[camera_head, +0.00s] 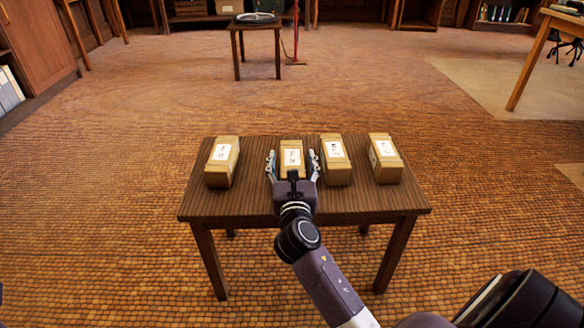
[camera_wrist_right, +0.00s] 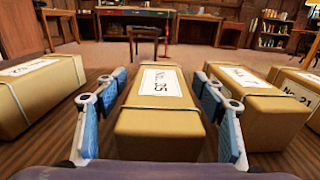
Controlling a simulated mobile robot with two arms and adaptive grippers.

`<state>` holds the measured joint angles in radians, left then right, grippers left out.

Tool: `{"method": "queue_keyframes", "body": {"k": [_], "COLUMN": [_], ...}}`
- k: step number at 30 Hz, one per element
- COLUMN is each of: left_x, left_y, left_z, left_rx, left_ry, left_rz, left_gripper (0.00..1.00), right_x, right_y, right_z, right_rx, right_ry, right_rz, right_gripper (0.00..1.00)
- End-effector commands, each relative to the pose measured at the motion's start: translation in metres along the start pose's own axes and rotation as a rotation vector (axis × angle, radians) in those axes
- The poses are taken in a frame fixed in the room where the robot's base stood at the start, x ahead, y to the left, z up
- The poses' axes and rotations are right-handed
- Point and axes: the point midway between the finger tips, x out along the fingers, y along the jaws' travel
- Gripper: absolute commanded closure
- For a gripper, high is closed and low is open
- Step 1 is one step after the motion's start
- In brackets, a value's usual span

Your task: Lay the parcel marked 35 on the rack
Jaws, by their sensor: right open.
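The parcel marked 35 (camera_wrist_right: 158,103) is a tan box with a white label. It lies on the dark wooden table (camera_head: 250,204), second from the left in a row of parcels; in the head view it is this parcel (camera_head: 292,146). My right gripper (camera_head: 292,160) is open, with one finger on each side of this parcel; the wrist view shows its blue-padded fingers (camera_wrist_right: 160,88) with small gaps to the box. A dark round item (camera_head: 256,18) sits on a small table farther back; I cannot tell whether it is the rack. My left gripper is not in view.
Other parcels stand close by: one at the left (camera_head: 221,162), one just right (camera_head: 336,170), and one marked 21 (camera_wrist_right: 291,110) at the right end. The small table (camera_head: 240,30) stands across open tiled floor. A red pole (camera_head: 296,35) stands beside it.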

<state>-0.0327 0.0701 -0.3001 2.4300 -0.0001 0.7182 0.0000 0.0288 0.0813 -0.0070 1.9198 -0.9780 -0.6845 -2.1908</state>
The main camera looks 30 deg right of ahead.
Motion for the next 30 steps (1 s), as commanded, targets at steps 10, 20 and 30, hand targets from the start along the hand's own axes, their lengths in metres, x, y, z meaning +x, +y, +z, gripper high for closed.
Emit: {"method": "queue_keyframes", "body": {"k": [10,20,30], "left_x": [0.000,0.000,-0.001], "left_y": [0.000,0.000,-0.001], "left_z": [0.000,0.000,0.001], "left_rx": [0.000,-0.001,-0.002], "left_ry": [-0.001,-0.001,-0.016], "left_rz": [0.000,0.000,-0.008], "left_gripper": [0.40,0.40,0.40], "right_x": [-0.001,0.000,0.000], "right_y": [0.000,0.000,0.000], "right_z": [0.000,0.002,0.012], "right_rx": [0.000,0.001,0.001], "right_ry": [0.000,-0.004,-0.005], "right_rz": [0.000,0.001,0.001], "right_gripper": [0.72,1.00,1.00]}}
